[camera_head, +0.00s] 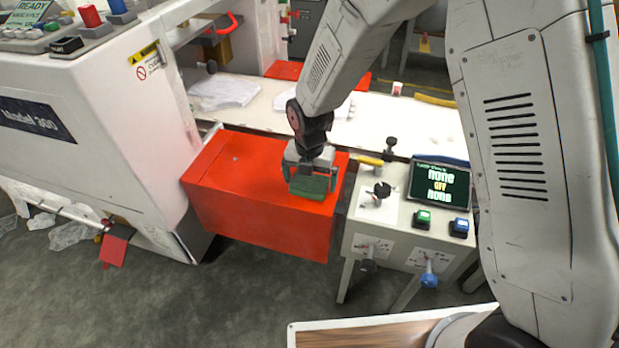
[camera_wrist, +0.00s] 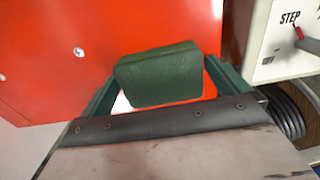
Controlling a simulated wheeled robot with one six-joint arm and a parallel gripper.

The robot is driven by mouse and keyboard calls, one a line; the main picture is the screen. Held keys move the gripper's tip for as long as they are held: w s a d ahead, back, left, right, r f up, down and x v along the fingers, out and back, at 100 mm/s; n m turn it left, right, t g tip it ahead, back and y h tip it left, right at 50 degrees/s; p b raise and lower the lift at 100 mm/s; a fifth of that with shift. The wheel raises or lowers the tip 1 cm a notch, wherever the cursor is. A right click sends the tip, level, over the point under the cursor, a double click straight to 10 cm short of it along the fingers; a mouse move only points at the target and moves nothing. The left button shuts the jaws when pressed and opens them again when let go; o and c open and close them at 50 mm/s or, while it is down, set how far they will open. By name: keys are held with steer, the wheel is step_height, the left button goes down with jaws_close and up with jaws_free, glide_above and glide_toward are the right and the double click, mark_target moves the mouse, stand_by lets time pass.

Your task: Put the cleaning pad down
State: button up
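The green cleaning pad (camera_head: 309,185) is at the top of the red box (camera_head: 235,165), near its front right part. My gripper (camera_head: 312,172) points down at it from above. In the wrist view the pad (camera_wrist: 160,75) sits between the tips of my two green fingers (camera_wrist: 163,80), which appear shut on its sides. Small gaps show beside the pad nearer the wrist. I cannot tell whether the pad's underside touches the red surface.
A control panel with a screen (camera_head: 438,184), buttons and knobs stands right of the red box. A white machine (camera_head: 90,110) stands to the left. A pale worktable (camera_head: 265,105) with white film bundles lies behind. The red top is bare left of the pad.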

mark_target(310, 180)
step_height(310, 180, up, 12)
steer(key=shift+r, duration=0.15)
stand_by(0.4)
steer(key=shift+r, duration=0.1)
steer(key=s+d+r+m, duration=1)
steer(key=d+r+m, duration=0.4)
steer(key=s+d+r+m, duration=0.1)
steer(key=s+d+m, duration=0.2)
steer(key=s+m, duration=0.3)
steer(key=s+d+r+m, duration=0.1)
steer(key=s+d+m, duration=0.2)
steer(key=s+m, duration=0.2)
steer(key=s+d+r+m+t, duration=0.1)
steer(key=s+d+m, duration=0.1)
steer(key=s+m, duration=0.4)
steer(key=shift+s+d+m, duration=0.35)
steer(key=shift+d+m, duration=0.05)
steer(key=shift+m, duration=0.1)
